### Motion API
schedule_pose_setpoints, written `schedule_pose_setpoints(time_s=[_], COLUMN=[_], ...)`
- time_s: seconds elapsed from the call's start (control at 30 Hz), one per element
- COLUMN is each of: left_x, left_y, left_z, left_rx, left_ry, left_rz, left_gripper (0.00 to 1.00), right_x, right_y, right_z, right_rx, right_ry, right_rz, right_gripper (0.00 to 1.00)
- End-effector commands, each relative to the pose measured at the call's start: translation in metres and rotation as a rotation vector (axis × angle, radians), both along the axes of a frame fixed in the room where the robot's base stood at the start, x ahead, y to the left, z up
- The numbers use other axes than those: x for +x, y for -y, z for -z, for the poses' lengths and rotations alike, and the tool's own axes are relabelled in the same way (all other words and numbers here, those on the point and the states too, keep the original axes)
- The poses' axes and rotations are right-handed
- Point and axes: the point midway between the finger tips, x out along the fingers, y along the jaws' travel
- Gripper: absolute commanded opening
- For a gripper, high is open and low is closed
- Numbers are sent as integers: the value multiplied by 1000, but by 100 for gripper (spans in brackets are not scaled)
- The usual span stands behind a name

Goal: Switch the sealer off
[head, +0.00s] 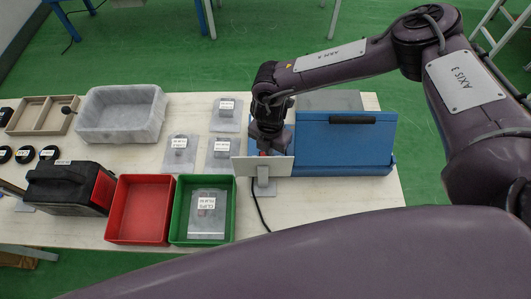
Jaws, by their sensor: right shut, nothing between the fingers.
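A pale upright panel (244,167) stands at the table's front right, on a small grey stand (263,187) with a black cable (258,209) running down from it. A bit of red shows at the panel's top edge, under my right gripper; it may be a switch, but its position cannot be told. I cannot tell for sure whether this panel is the sealer. My right gripper (266,146) points down at the panel's top edge, shut and empty, and hides part of it. Whether it touches cannot be told. My left gripper is out of view.
A blue box (345,150) with a black handle stands right of the panel. A green tray (175,238) holding a labelled clear item, a red tray (140,207) and a black-and-red case (68,188) stand to the left. A grey stone-like tub (120,112) is behind.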

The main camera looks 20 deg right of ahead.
Motion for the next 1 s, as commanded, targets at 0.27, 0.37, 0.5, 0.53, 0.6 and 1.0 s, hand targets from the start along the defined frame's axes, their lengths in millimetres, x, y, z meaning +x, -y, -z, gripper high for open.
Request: schedule_pose_setpoints(time_s=[0.27,0.37,0.5,0.53,0.6,1.0], left_x=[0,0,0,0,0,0], left_y=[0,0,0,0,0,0], left_z=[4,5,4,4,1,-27], left_rx=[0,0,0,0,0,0], left_ry=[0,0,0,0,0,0], left_rz=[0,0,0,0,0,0], left_gripper=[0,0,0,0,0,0], right_x=[0,0,0,0,-1,0], right_y=[0,0,0,0,0,0], right_z=[5,7,6,6,3,-30], right_rx=[0,1,1,1,1,0], right_ry=[0,-1,-1,-1,-1,-1], right_rz=[0,0,0,0,0,1], right_gripper=[0,0,0,0,0,0])
